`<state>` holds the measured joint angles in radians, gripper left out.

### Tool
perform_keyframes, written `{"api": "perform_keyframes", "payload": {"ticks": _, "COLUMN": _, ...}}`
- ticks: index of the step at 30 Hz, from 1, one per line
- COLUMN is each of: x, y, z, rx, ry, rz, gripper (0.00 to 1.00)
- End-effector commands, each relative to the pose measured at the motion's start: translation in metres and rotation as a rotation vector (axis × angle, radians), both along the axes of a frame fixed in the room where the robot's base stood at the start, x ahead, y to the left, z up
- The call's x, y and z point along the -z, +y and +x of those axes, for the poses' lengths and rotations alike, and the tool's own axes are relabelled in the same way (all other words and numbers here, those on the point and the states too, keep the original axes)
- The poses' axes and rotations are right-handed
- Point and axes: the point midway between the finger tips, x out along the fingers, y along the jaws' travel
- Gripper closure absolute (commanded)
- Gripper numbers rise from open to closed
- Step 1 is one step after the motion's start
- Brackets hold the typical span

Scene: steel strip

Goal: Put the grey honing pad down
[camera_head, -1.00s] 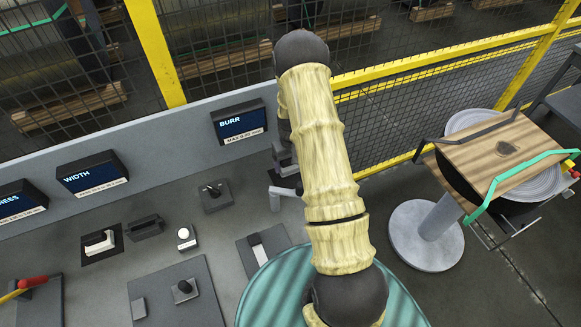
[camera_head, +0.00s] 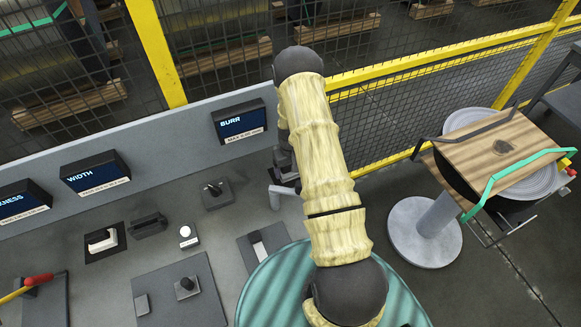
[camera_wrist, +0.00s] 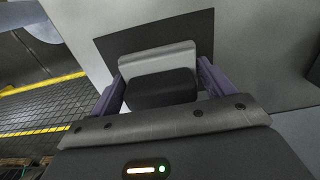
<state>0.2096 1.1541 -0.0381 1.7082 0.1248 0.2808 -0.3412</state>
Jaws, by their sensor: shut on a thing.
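My gripper (camera_wrist: 160,88) has purple fingers and is shut on the grey honing pad (camera_wrist: 162,92) in the wrist view. The pad shows a dark block between the fingers with a paler grey plate behind it. A flat dark mat (camera_wrist: 117,43) lies on the grey bench behind the pad. I cannot tell whether the pad touches it. In the head view my arm hides most of the gripper and the pad.
The bench (camera_head: 160,265) holds a dark plate with a pale strip (camera_head: 257,243), a white-based block (camera_head: 102,239) and a dark block (camera_head: 149,225). Display boxes, including BURR (camera_head: 239,121), line its back. A yellow mesh fence (camera_head: 430,70) stands behind. A round stand (camera_head: 425,230) is at right.

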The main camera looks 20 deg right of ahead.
Motion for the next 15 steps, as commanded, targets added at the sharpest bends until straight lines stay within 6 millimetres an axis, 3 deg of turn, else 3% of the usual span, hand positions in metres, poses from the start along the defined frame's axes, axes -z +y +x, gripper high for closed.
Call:
{"api": "perform_keyframes", "payload": {"ticks": 4, "x": 0.0037, "y": 0.0000, "z": -0.0001, "rx": 0.000, "ry": 0.000, "rz": 0.000, "gripper": 0.43}}
{"api": "perform_keyframes", "payload": {"ticks": 5, "x": 0.0035, "y": 0.0000, "z": -0.0001, "rx": 0.000, "ry": 0.000, "rz": 0.000, "gripper": 0.17}}
{"api": "perform_keyframes", "payload": {"ticks": 8, "x": 0.0024, "y": 0.0000, "z": -0.0002, "rx": 0.000, "ry": 0.001, "rz": 0.000, "gripper": 0.00}}
{"api": "perform_keyframes", "payload": {"ticks": 15, "x": 0.0014, "y": 0.0000, "z": -0.0002, "rx": 0.000, "ry": 0.001, "rz": 0.000, "gripper": 0.00}}
